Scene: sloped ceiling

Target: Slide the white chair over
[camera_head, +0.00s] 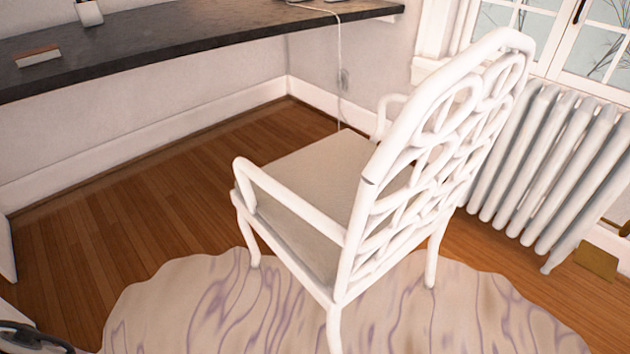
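The white chair (314,208) stands upright in the middle of the head camera view. It has a looped openwork back, curved armrests and a pale grey seat (315,170). Its back is toward the camera and to the right, and its seat faces the dark desk. At least two of its legs stand on the pale rug (190,310); the far legs are partly hidden. A dark, shiny part shows at the lower left corner, cut off by the frame. I cannot make out my gripper in this view.
A dark desktop (180,35) runs along the left wall, with a small box (38,56) on it and a cord hanging down. A white radiator (550,165) stands close right of the chair, under a window. Bare wood floor (150,215) lies left of the chair.

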